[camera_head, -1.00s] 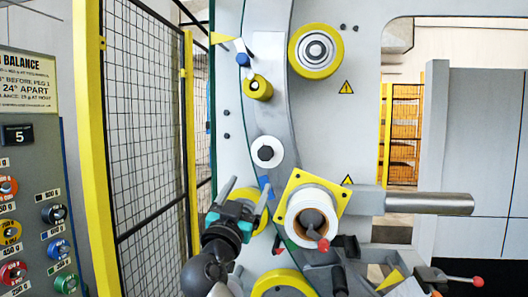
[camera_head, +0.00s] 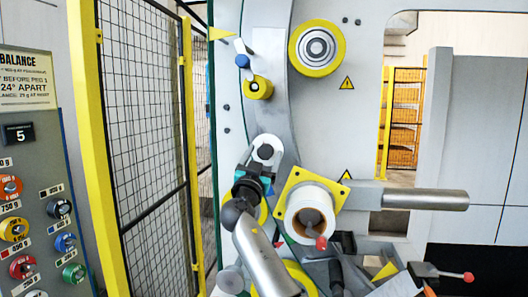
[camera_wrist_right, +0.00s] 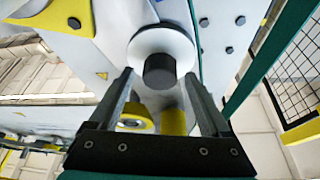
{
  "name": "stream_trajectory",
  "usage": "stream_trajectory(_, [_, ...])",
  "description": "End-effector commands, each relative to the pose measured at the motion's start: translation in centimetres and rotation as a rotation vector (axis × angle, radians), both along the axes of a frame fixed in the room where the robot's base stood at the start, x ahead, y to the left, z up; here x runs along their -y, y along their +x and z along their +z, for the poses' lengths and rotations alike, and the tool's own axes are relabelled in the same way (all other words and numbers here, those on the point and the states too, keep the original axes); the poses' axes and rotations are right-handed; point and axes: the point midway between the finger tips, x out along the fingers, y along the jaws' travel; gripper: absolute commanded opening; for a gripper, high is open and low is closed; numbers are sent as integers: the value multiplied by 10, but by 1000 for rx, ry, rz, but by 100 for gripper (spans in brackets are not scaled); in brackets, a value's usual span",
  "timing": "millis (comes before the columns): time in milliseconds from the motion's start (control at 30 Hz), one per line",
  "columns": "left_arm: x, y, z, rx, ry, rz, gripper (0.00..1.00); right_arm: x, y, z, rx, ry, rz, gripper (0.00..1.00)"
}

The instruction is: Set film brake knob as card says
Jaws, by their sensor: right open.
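A round white disc with a dark centre knob (camera_head: 265,152) sits on the machine face, left of the yellow-flanged white spool. No label on it can be read, so I cannot tell if it is the film brake knob. My right gripper (camera_head: 261,164) is in front of it, partly covering it. In the right wrist view the dark knob (camera_wrist_right: 160,71) shows between the open, empty fingers (camera_wrist_right: 158,80); whether they reach its depth is unclear. A lettered card (camera_head: 30,80) at left mentions balance and "24° apart"; no brake setting is readable. My left gripper is not in view.
The yellow-flanged spool (camera_head: 311,203) with a red-tipped crank is close right of my gripper. A horizontal steel roller (camera_head: 424,200) juts right. Yellow rollers (camera_head: 317,48) are above. A mesh fence (camera_head: 146,130) and a panel of coloured knobs (camera_head: 40,200) stand left.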

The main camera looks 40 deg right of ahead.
Motion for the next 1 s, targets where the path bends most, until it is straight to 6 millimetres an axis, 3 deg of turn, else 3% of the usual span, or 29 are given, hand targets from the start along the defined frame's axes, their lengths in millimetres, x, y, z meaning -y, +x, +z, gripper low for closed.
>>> stream_trajectory(367, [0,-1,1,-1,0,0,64,3,2,1,-1,-2,0,80])
stream_trajectory(1000, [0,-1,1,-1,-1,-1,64,2,2,1,-2,-1,-1,8])
